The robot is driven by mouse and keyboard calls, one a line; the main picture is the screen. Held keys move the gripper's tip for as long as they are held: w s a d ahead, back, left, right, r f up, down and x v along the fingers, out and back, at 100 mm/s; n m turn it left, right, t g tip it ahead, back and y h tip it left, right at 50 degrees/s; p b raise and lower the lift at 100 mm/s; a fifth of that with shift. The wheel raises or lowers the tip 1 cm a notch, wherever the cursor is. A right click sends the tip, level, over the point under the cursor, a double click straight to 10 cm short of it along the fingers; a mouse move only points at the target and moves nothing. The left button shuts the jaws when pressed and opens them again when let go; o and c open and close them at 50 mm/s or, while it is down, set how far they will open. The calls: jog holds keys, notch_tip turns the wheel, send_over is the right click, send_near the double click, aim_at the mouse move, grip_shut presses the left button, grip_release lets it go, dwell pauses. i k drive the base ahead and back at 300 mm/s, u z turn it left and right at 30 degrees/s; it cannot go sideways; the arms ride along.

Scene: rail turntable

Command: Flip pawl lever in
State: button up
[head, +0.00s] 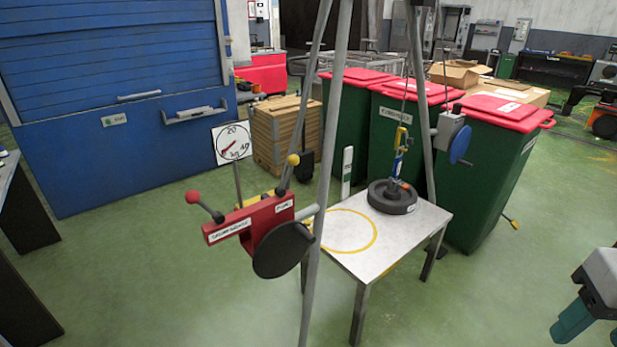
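A red winch housing (248,222) with two white labels, too small to read surely, is mounted on the front leg of a grey tripod. A black disc (281,250) sits on its near side. A short lever with a red ball knob (193,197) sticks out at its left. A rod with a yellow ball knob (293,160) rises above it, beside a tripod leg. I cannot tell surely which one is the pawl lever, or its in or out position.
A white table (417,222) under the tripod bears a dark round weight (391,198) on a hook. A grey unit with a blue disc (460,145) is on the right leg. Green bins (482,180) stand behind. A dial sign (232,143) stands left. Green floor is clear in front.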

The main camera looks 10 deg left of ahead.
aim_at(292, 160)
jog(key=u, duration=1.35)
jog(key=k, duration=0.65)
jog(key=z, duration=0.6)
jog(key=i, duration=0.5)
jog(key=z, duration=0.5)
jog(key=i, duration=0.7)
jog(key=u, duration=0.75)
jog(key=i, duration=0.45)
jog(key=u, duration=0.6)
